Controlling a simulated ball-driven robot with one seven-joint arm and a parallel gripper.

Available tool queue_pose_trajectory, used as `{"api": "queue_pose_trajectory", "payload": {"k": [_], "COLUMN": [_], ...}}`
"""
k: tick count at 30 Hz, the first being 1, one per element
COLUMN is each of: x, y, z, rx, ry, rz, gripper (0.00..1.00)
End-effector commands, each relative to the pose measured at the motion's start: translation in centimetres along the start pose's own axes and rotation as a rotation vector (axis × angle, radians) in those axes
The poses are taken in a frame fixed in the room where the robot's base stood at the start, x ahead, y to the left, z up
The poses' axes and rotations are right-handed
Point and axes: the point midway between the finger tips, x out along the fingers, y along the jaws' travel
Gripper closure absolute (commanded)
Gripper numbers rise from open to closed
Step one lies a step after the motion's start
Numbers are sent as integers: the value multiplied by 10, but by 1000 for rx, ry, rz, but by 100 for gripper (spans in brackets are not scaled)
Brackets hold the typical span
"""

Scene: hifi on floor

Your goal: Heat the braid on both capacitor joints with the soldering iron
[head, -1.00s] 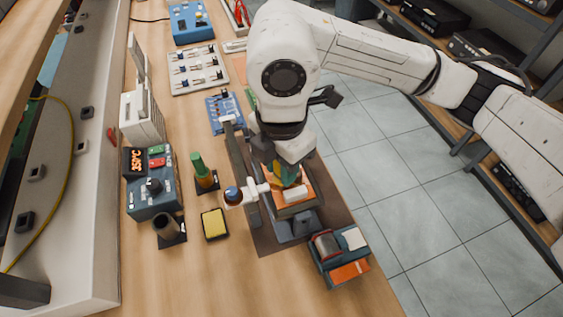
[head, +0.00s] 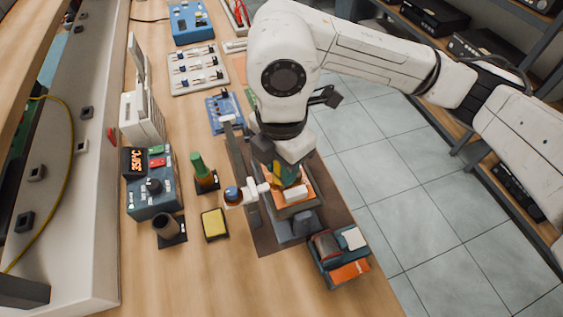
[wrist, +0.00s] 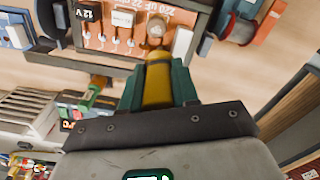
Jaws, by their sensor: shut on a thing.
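My gripper (wrist: 157,85) is shut on a yellow handle (wrist: 157,72), which I take to be the soldering iron; its dark green fingers press on both sides. In the head view my gripper (head: 285,172) is over the orange circuit board (head: 306,187). The board (wrist: 128,38) also shows at the top of the wrist view, with "12V" and "220 uF" labels. A round tan piece (wrist: 156,27) shows at the handle's far end, over the board. The iron's tip, the braid and the capacitor joints cannot be made out, so contact cannot be told.
The soldering station (head: 150,185) has a lit orange display. An empty holder tube (head: 165,228), a yellow sponge (head: 214,224) and a green-topped bottle (head: 199,168) stand left of the board. A tray with a spool (head: 338,255) stands at the front right. A white-ended arm (head: 240,196) stands beside the board.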

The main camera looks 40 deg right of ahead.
Motion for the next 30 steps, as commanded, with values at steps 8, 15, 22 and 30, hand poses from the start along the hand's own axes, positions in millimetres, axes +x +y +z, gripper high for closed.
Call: {"api": "queue_pose_trajectory", "payload": {"k": [8, 15, 22, 30], "x": [-8, -32, -46, -44], "y": [0, 0, 0, 0], "z": [0, 0, 0, 0], "rx": [0, -1, -1, 0], "ry": [-2, -1, -1, 0], "rz": [-3, -1, -1, -1], "gripper": [95, 95, 95, 95]}}
